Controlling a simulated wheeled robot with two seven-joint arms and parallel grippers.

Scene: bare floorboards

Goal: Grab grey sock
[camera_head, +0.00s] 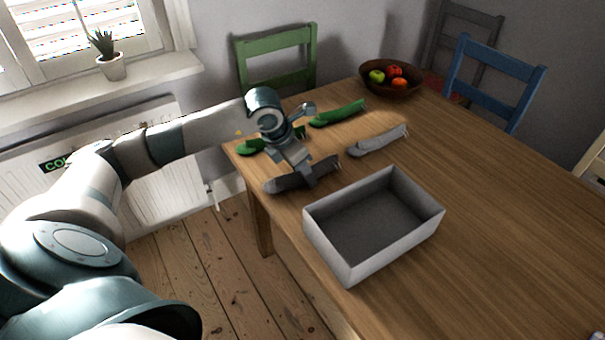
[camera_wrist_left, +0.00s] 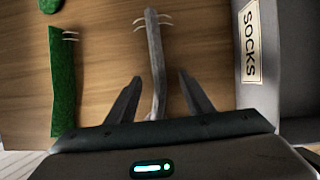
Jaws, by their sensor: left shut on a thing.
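A grey sock (camera_head: 284,184) lies near the table's left edge, beside the box. My left gripper (camera_head: 308,176) is over this sock and shut on it. In the left wrist view the grey sock (camera_wrist_left: 153,50) runs up between the two fingers (camera_wrist_left: 160,95), its near end hidden by the gripper. A second grey sock (camera_head: 376,140) lies further back on the table, clear of the gripper.
An open light-grey box (camera_head: 425,222), labelled SOCKS in the wrist view (camera_wrist_left: 249,45), stands right of the gripper and looks empty. Green socks (camera_head: 338,114) (camera_head: 252,147) lie behind. A fruit bowl (camera_head: 391,90) is at the back. The table's right side (camera_head: 500,210) is clear.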

